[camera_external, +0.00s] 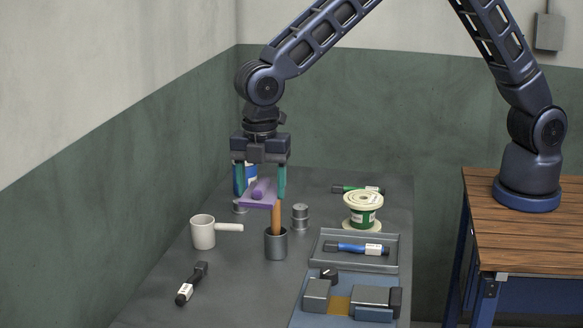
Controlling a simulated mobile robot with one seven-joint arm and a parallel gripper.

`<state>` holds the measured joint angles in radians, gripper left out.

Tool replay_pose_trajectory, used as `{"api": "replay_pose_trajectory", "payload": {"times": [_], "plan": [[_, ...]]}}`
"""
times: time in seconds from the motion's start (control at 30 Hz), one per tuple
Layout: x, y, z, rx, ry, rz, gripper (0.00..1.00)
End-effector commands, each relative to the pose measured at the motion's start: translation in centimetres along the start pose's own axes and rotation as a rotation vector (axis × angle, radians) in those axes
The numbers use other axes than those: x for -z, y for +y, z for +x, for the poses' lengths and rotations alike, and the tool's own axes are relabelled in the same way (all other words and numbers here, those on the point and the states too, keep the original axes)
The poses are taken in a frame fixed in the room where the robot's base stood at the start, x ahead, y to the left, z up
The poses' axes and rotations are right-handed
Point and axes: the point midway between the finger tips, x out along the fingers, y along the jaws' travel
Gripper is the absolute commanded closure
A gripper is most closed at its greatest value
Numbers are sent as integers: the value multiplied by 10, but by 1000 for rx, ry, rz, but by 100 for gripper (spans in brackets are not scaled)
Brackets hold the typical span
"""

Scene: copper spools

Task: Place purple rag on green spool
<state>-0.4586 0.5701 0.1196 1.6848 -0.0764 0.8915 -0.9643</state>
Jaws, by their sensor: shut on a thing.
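The purple rag (256,202) is a folded, flat-edged cloth with a bulge on top. My gripper (261,192) points straight down with its two teal fingers on either side of the rag and is shut on it. The rag hangs above the left part of the grey table.
A grey cup (275,245) with an orange-brown handle sticking up stands just below the rag. A small metal can (300,216) is between rag and spool. A white mug (203,232) is at left. A tray (329,262) with a blue tool lies before the spool. A blue can (238,180) stands behind the gripper.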

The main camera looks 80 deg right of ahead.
Motion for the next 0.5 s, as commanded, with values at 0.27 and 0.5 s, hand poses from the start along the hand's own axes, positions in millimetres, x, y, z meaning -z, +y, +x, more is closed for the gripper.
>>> {"api": "replay_pose_trajectory", "payload": {"times": [0.27,0.5], "plan": [[-96,-25,-36,0,9,5,60],[-171,-63,-59,0,11,3,60]]}}
